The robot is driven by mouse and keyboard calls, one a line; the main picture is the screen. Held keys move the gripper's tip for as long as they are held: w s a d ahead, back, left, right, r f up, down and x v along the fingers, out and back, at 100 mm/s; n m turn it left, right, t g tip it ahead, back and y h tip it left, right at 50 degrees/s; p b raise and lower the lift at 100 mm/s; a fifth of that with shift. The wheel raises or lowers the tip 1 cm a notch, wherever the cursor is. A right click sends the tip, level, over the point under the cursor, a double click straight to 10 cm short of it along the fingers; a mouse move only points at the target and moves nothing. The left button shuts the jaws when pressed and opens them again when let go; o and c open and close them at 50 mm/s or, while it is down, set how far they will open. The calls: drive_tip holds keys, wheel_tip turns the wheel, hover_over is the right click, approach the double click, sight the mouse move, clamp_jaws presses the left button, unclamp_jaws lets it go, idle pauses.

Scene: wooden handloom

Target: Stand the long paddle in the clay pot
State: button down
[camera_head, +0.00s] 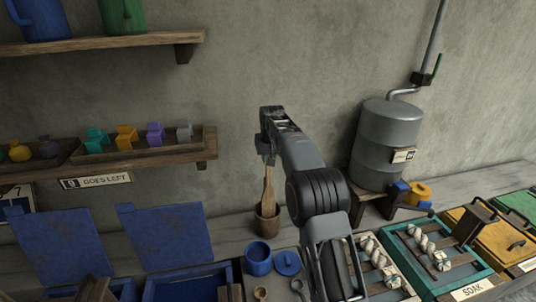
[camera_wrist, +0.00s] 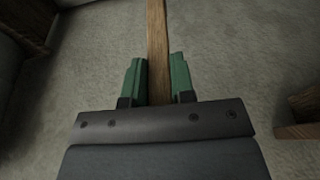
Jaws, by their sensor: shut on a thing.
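The long wooden paddle (camera_head: 268,187) hangs nearly upright below my gripper (camera_head: 267,156), close to the back wall. My gripper is shut on its upper part. In the wrist view the paddle (camera_wrist: 157,40) passes between the two green fingers of my gripper (camera_wrist: 157,78). The brown clay pot (camera_head: 267,222) stands on the bench directly below. The paddle's lower end meets the pot's mouth and appears to be inside it; how deep it reaches is hidden by the pot wall.
A grey drum (camera_head: 386,145) is to the right. A wall shelf (camera_head: 130,157) with small coloured pieces is to the left. Open blue boxes are at front left.

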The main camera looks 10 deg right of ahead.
sight(269, 170)
drive_tip(key=shift+f+b, duration=2.25)
drive_tip(key=shift+f, duration=1.7)
drive_tip(key=c, duration=0.9)
unclamp_jaws()
